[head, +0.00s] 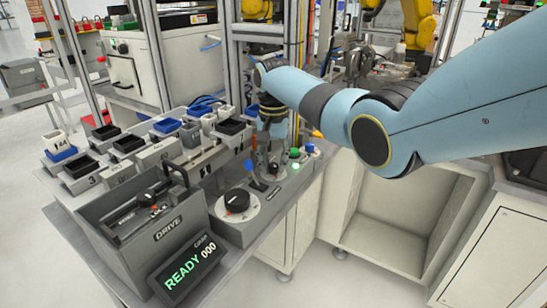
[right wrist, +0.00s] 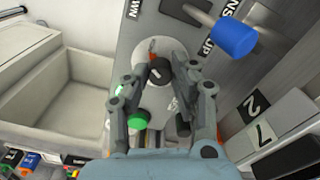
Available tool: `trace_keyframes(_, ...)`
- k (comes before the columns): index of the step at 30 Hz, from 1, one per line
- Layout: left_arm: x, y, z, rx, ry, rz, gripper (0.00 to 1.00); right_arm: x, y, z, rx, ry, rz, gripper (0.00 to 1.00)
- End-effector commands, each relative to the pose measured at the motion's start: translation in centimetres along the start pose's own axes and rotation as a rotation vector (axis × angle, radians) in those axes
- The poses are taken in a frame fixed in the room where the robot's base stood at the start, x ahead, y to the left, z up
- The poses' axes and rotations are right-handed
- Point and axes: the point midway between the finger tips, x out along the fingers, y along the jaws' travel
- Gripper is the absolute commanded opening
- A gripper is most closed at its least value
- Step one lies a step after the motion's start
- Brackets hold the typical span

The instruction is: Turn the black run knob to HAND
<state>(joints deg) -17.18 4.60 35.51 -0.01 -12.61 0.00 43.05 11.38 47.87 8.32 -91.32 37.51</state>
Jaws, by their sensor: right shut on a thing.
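In the right wrist view, the black run knob (right wrist: 158,70) sits on a pale round plate (right wrist: 143,52) with a small orange mark beside it. My right gripper (right wrist: 160,66) points at the panel, one finger on each side of the knob, and is shut on it. In the head view my blue right arm reaches over from the right, and the right gripper (head: 268,158) is down at the panel behind a blue-tipped lever. There the fingers and lever hide most of the run knob. The markings on its plate are too small to read. My left gripper is not in view.
A larger black dial (head: 237,200) with a red mark sits nearer on the panel. A blue lever handle (right wrist: 235,38) stands close beside my right gripper. A green button (right wrist: 138,122) is near the finger bases. The DRIVE box (head: 168,228) and a READY display (head: 188,268) stand at the front.

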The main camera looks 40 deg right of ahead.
Motion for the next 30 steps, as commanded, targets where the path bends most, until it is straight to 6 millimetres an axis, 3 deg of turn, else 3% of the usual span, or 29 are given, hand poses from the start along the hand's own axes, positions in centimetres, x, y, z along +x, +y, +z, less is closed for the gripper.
trace_keyframes(12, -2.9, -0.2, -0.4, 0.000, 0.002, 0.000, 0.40, -0.3, -0.1, -0.1, -0.388, 0.002, -0.001, 0.00)
trace_keyframes(30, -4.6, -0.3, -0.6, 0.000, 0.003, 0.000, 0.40, -0.3, -0.1, -0.1, -0.956, 0.004, -0.001, 0.00)
